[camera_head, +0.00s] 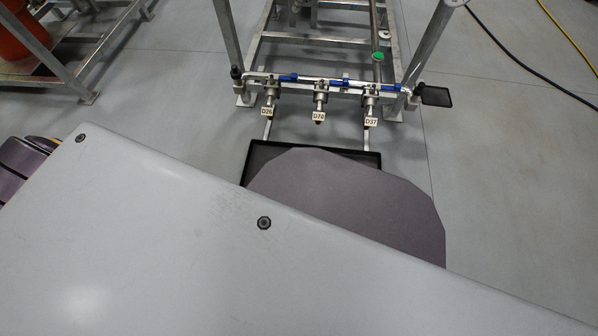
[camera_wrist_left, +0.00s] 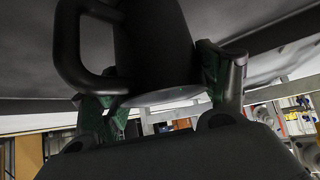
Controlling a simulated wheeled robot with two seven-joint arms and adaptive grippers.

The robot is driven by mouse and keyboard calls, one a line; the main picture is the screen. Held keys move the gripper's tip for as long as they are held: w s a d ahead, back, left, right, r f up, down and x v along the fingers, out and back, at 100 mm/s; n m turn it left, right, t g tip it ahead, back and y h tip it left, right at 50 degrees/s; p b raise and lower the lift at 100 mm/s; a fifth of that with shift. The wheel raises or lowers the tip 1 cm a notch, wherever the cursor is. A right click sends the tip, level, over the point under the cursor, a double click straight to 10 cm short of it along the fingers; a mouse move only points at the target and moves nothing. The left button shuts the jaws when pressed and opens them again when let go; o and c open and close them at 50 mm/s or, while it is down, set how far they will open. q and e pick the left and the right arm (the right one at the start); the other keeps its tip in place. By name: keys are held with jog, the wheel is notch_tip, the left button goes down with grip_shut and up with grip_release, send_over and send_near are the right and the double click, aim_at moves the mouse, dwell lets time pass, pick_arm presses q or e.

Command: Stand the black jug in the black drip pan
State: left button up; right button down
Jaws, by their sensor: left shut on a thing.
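The black jug (camera_wrist_left: 155,45) fills the upper middle of the left wrist view, its looped handle on the left and its lower face visible. My left gripper (camera_wrist_left: 163,82) is shut on the jug, one finger on each side of it. The black drip pan (camera_head: 261,156) lies on the floor in the head view, below the tagged valves. The jug and both grippers are out of sight in the head view.
A metal frame (camera_head: 318,40) stands behind the pan, with a row of blue-handled valves (camera_head: 320,84) and their spouts above the pan's far edge. A small black plate (camera_head: 436,96) sits to the right. Grey floor (camera_head: 520,190) is open on the right. Cables (camera_head: 530,60) lie at the upper right.

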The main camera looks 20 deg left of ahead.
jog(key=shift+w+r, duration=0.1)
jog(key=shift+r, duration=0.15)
pick_arm(q)
jog(key=o, duration=1.1)
jog(key=shift+f, duration=0.15)
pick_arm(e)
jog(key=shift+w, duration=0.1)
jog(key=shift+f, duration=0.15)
pick_arm(q)
jog(key=shift+p+v, duration=4)
jog(key=shift+v, duration=2.1)
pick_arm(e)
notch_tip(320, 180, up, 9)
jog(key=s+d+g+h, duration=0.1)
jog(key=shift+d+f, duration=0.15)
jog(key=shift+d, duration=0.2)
